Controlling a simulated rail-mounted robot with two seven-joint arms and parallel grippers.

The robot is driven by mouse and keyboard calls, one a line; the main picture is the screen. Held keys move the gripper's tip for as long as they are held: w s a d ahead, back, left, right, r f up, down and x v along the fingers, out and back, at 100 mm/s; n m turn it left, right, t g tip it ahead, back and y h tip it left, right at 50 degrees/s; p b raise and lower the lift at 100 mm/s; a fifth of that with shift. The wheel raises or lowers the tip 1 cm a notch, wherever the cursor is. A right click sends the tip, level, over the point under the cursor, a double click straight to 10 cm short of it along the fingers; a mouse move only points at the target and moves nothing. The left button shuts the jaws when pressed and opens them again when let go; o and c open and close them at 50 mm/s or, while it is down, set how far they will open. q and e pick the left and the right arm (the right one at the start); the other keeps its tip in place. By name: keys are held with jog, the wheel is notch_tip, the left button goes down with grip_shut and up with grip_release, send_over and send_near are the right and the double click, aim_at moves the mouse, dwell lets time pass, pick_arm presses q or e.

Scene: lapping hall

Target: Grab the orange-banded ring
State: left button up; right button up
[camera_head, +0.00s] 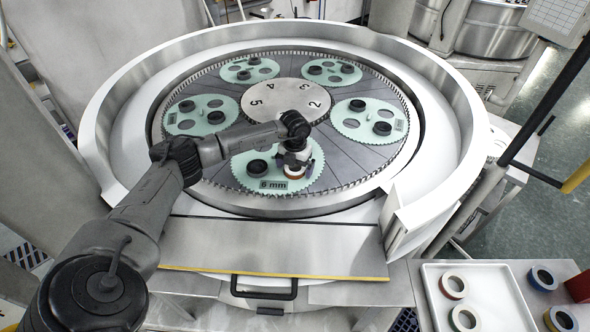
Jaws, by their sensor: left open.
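An orange-banded ring (294,176) shows as a thin orange edge at the front pale green carrier (242,170), the one labelled 6 mm. Most of the ring is hidden by my left gripper (294,167), which is directly over it. My left gripper is open and points down. Its fingertips are too small to tell whether they are around the ring or just above it. My right gripper is out of view.
Other carriers with dark discs sit around the numbered hub (262,101). A raised white rim (462,115) surrounds the plate. A white tray (503,296) at the lower right holds a red-banded ring (453,287) and another ring. More rings lie beside it.

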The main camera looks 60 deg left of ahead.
pick_arm(q)
jog(key=shift+c, duration=0.3)
jog(key=c, duration=1.1)
jog(key=shift+r, duration=0.1)
